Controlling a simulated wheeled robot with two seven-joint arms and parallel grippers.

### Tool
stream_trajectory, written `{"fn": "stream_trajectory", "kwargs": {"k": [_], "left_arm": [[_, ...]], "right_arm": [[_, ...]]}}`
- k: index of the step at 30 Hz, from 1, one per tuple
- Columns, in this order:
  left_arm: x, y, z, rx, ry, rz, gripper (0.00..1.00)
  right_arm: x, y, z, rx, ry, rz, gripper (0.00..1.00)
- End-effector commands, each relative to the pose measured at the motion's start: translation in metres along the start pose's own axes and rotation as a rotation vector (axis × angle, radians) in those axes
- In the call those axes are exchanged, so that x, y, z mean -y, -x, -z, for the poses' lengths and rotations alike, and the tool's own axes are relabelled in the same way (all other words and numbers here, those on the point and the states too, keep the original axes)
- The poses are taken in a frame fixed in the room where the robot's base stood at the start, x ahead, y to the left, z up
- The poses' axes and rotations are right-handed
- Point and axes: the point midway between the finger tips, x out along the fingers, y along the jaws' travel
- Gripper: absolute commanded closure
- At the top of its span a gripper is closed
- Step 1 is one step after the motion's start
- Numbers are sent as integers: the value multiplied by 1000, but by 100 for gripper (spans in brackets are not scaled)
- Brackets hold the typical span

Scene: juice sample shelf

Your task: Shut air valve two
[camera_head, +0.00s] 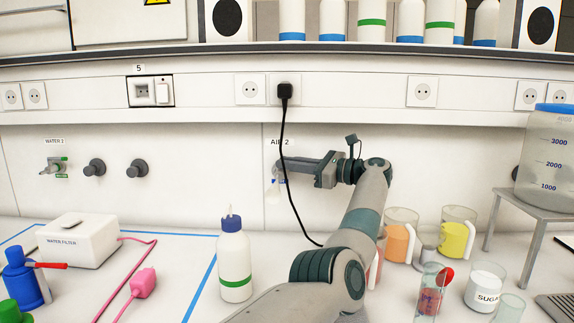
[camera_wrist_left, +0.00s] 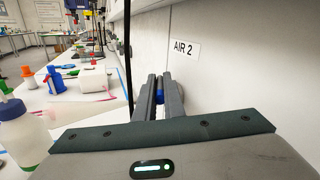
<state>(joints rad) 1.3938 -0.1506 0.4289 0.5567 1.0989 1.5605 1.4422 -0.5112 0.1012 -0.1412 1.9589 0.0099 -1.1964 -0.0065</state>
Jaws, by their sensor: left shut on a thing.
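The air valve two, under the wall label AIR 2 (camera_wrist_left: 184,48), is mostly hidden by my left gripper (camera_head: 284,165). In the wrist view a blue part of the valve (camera_wrist_left: 160,97) shows between the two grey fingers. My left gripper (camera_wrist_left: 160,84) is shut on this blue part, close to the wall. In the head view a little blue and a pale spout-like part (camera_head: 273,190) show just below the fingertips. How far the handle is turned cannot be told. My right gripper is in neither view.
A black cable (camera_head: 285,130) hangs from a socket, passing in front of my left fingertips. A white bottle with a blue cap (camera_head: 235,262) stands left of my arm. Cups of orange (camera_head: 398,242) and yellow (camera_head: 455,238) juice stand right of it. The WATER 2 valve (camera_head: 55,166) is at far left.

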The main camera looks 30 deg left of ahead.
Motion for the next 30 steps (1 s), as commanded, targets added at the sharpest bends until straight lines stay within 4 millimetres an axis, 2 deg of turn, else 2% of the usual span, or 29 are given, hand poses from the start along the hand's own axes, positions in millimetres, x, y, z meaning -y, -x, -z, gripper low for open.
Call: {"fn": "stream_trajectory", "kwargs": {"k": [9, 10, 12, 23, 30], "left_arm": [[0, 0, -1, 0, 1, 1, 100], [0, 0, -1, 0, 1, 1, 86], [0, 0, -1, 0, 1, 1, 72], [0, 2, 0, 0, 0, 1, 72], [1, 21, 1, -2, -1, 3, 72]], "right_arm": [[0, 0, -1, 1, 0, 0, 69], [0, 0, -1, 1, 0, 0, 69], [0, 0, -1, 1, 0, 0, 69], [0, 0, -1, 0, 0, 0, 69], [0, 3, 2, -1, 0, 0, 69]]}}
